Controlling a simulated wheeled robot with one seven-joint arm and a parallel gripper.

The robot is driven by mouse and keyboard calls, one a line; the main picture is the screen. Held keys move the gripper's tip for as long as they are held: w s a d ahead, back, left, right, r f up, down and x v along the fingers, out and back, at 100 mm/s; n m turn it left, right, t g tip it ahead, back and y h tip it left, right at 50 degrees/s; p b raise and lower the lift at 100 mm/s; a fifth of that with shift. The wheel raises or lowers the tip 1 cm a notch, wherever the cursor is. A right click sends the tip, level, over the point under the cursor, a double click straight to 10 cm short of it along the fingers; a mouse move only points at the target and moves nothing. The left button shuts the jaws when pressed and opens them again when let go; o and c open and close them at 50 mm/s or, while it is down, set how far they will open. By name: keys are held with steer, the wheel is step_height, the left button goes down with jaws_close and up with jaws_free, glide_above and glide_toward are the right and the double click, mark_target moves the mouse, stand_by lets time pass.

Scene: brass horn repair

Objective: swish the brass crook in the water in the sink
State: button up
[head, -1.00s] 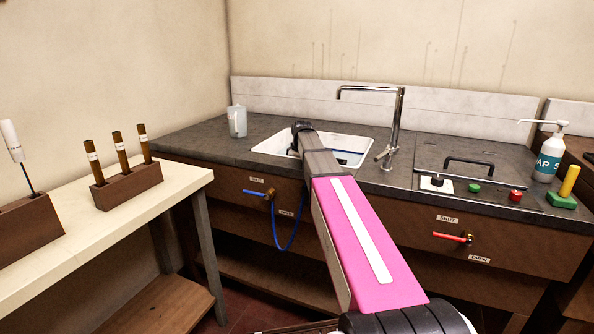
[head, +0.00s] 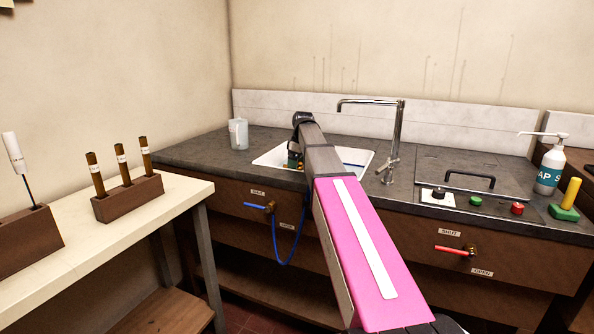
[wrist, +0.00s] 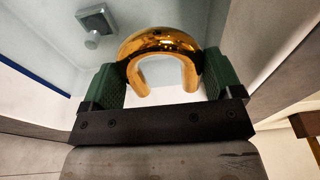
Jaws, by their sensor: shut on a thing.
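The brass crook (wrist: 158,43) is a shiny, golden U-shaped tube. In the wrist view my gripper (wrist: 162,76) is shut on it, with a green pad on each side and the curved end facing up in the picture. The white sink (head: 262,161) is set in the dark counter; its basin and a square drain fitting (wrist: 95,22) show behind the crook in the wrist view. In the head view my gripper (head: 294,160) is over the basin, partly hidden by my arm, and the crook cannot be made out. I cannot tell whether the crook touches water.
A tall tap (head: 398,135) stands right of the sink, and a translucent jug (head: 238,134) stands left of it. A blue-handled valve (head: 258,207) is on the cabinet front.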

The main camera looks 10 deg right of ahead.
step_height(320, 180, up, 13)
stand_by(0.8)
stand_by(1.6)
